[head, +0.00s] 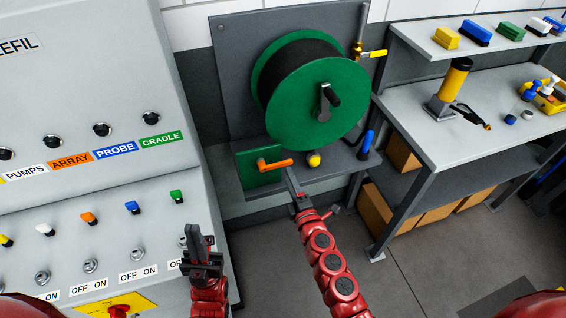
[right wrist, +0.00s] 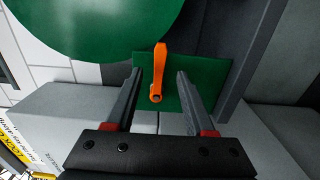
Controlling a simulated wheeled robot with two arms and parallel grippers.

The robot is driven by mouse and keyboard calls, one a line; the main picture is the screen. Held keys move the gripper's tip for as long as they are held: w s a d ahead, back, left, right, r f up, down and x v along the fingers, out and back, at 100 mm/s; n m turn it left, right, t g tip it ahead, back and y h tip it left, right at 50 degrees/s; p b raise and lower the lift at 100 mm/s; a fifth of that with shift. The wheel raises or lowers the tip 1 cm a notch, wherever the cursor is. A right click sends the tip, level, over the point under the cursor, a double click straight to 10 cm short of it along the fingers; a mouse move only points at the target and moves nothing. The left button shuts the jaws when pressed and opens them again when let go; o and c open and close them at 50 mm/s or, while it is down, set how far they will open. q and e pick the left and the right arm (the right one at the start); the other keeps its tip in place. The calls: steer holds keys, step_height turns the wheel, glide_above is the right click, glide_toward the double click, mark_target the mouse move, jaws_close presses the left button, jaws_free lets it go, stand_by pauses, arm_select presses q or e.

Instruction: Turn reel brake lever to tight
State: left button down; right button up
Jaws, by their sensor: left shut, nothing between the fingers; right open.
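The orange reel brake lever (head: 275,164) sits on a green plate (head: 245,172) below the green reel (head: 310,108). In the head view its handle points right from its pivot. My right gripper (head: 290,174) is just in front of the handle's end. In the right wrist view the right gripper (right wrist: 160,82) is open, and the orange lever (right wrist: 159,62) shows between the two fingers, apart from both. How far the fingertips are from it in depth I cannot tell. My left gripper (head: 194,236) is shut and empty, in front of the grey control cabinet.
The grey control cabinet (head: 100,110) with knobs and switches stands at left. A yellow knob (head: 314,160) and a blue handle (head: 366,143) are right of the lever. A yellow-handled valve (head: 372,53) is by the reel. A workbench (head: 420,130) stands at right.

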mark_target(284, 165)
steer(key=b+x, duration=0.1)
steer(key=x, duration=0.5)
steer(key=shift+d, duration=0.1)
steer(key=shift+w+a, duration=0.2)
steer(key=shift+w, duration=0.3)
jaws_close()
stand_by(0.8)
